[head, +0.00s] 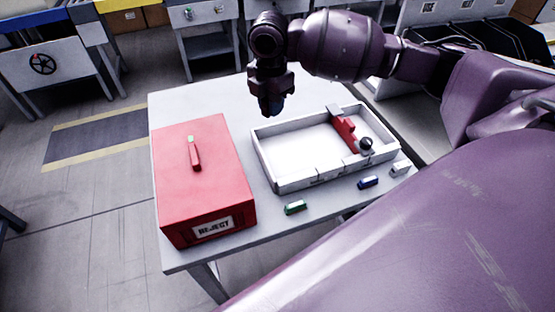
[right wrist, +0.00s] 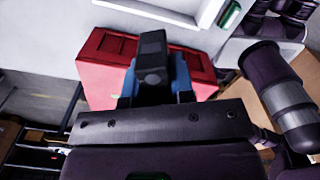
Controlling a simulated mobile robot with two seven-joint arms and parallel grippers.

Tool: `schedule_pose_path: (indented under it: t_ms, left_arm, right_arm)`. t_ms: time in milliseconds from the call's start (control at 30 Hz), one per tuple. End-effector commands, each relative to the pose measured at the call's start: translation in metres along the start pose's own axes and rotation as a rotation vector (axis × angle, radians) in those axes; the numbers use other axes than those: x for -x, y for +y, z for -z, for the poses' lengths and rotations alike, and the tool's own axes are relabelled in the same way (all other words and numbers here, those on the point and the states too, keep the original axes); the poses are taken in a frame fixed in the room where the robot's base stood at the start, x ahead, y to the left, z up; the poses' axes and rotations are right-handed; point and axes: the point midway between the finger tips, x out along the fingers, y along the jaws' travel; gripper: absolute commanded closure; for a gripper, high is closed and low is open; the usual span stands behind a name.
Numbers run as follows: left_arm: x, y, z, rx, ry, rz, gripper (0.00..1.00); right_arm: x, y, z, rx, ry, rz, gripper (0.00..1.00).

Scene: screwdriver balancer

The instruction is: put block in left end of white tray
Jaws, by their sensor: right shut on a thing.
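The white tray (head: 287,183) lies on the table, right of the red box. My right gripper (head: 271,106) is in the air above the back left corner of the tray, pointing down. In the right wrist view its blue-sided fingers (right wrist: 155,85) are shut on a dark block (right wrist: 152,58). In the head view the block is hard to tell from the dark fingers. The left end of the tray looks empty. A red piece with a grey block and a dark round knob (head: 366,143) sits at the tray's right end. My left gripper is not in view.
A green block (head: 295,207), a blue block (head: 368,182) and a white block (head: 400,168) lie along the front of the tray. The table behind the tray is clear.

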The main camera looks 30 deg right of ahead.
Motion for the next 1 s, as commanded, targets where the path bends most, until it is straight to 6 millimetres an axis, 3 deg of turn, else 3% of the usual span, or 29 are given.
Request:
schedule_pose_path:
  t_ms: [200, 467, 1000]
  left_arm:
    - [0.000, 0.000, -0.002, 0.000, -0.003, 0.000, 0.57]
    - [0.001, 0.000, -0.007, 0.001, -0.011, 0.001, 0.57]
    - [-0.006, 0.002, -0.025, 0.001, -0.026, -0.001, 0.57]
  right_arm:
    - [0.002, 0.001, -0.015, 0.232, 0.001, 0.002, 1.00]
    - [-0.006, 0.001, -0.020, 0.332, 0.004, 0.004, 1.00]
    - [-0.120, 0.000, -0.019, 0.331, 0.004, 0.007, 1.00]
